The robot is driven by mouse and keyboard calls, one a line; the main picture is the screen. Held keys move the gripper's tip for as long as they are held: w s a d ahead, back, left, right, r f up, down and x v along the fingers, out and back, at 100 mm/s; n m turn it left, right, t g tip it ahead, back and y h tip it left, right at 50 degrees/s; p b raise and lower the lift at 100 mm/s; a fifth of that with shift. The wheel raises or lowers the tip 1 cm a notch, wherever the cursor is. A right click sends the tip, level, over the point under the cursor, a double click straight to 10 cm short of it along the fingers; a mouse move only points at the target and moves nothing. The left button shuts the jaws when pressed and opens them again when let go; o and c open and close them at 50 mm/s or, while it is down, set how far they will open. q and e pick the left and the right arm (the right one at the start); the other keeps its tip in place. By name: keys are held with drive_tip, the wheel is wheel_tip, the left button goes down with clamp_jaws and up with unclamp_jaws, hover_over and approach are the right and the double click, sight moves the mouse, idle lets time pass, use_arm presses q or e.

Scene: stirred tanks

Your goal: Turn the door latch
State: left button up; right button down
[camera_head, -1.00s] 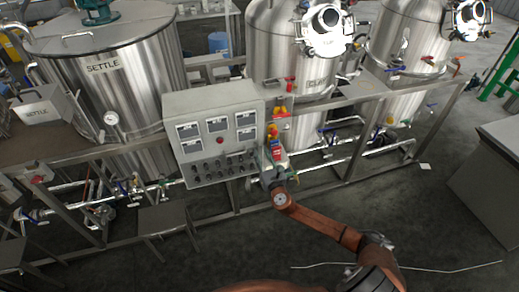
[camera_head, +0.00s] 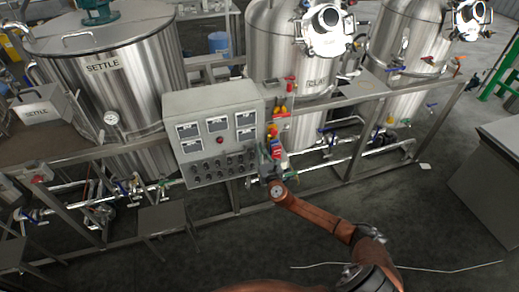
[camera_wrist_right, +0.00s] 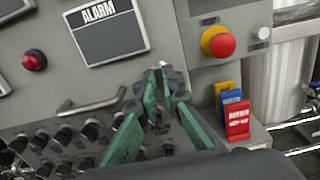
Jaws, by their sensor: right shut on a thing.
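The grey control cabinet (camera_head: 213,135) stands in front of the tanks, and its face also fills much of the wrist view (camera_wrist_right: 30,100). My right gripper (camera_wrist_right: 163,92), with green fingers, is at the lower right part of the cabinet face. It is shut on a small grey metal piece (camera_wrist_right: 160,69) that looks like the door latch. The fingers hide most of it, so its angle cannot be told. In the head view my right gripper (camera_head: 267,158) shows small at the cabinet's right edge. My left gripper is not in view.
A grey bar handle (camera_wrist_right: 92,104) and several black knobs (camera_wrist_right: 62,135) are left of the fingers. A red stop button (camera_wrist_right: 217,42) and coloured tags (camera_wrist_right: 236,120) are to the right. Steel tanks (camera_head: 290,60) and a frame rail (camera_head: 340,95) stand behind.

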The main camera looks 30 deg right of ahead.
idle(0.4)
drive_tip(key=m+b, duration=0.3)
drive_tip(key=m, duration=0.5)
drive_tip(key=m+b, duration=0.3)
drive_tip(key=m, duration=0.6)
drive_tip(key=shift+d+f+m+b, duration=0.15)
drive_tip(key=shift+d+m+b, duration=0.05)
drive_tip(key=shift+m+b, duration=0.15)
drive_tip(key=shift+m, duration=0.25)
idle(0.3)
drive_tip(key=c, duration=2.1)
unclamp_jaws()
drive_tip(key=shift+s, duration=0.1)
